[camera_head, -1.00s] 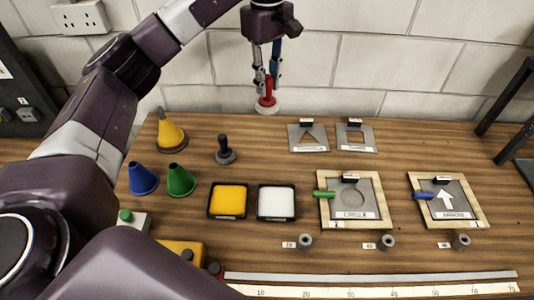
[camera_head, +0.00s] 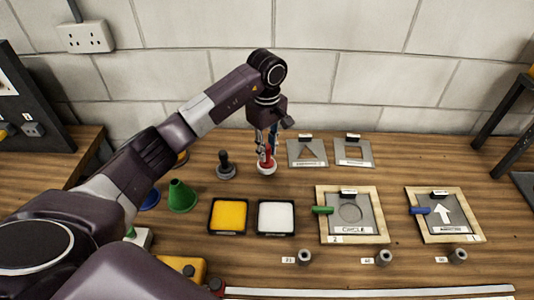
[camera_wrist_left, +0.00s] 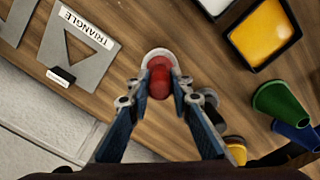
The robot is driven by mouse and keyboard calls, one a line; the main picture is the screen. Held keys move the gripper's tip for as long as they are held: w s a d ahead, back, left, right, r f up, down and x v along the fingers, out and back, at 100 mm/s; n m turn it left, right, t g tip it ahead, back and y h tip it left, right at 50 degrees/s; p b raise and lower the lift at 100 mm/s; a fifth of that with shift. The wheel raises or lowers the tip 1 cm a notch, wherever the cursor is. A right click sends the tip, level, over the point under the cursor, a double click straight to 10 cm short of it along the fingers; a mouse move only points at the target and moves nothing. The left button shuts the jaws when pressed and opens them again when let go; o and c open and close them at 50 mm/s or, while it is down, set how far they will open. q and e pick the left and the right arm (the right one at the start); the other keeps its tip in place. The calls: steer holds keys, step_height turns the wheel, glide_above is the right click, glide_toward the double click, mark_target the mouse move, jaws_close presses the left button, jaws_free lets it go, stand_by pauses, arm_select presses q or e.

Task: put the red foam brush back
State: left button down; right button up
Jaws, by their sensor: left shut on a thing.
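The red foam brush has a red handle and a whitish round foam base (camera_head: 266,168). My left gripper (camera_head: 266,150) is shut on the red handle and holds the brush upright, foam down. In the left wrist view the red handle (camera_wrist_left: 160,80) sits between the two fingertips (camera_wrist_left: 154,92), with the pale foam rim behind it. The brush is at or close to the table top; I cannot tell whether it touches. A dark brush (camera_head: 226,165) stands on the table just left of it. My right gripper is not in view.
A yellow paint tray (camera_head: 229,216) and a white tray (camera_head: 275,218) lie in front. Triangle (camera_head: 307,153) and another stencil (camera_head: 353,152) lie to the right. Framed circle (camera_head: 352,215) and arrow (camera_head: 445,214) stencils are farther right. A green cone (camera_head: 182,196) stands left.

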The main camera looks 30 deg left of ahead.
arm_select(q)
step_height(320, 180, down, 2)
steer(key=shift+f+p, duration=0.15)
steer(key=shift+p, duration=0.2)
steer(key=shift+f, duration=0.35)
steer(key=c, duration=1.7)
jaws_free()
steer(key=shift+c, duration=0.2)
steer(key=shift+r, duration=0.1)
steer(key=shift+r, duration=0.2)
step_height(320, 180, up, 10)
steer(key=b, duration=0.4)
steer(key=shift+r, duration=0.9)
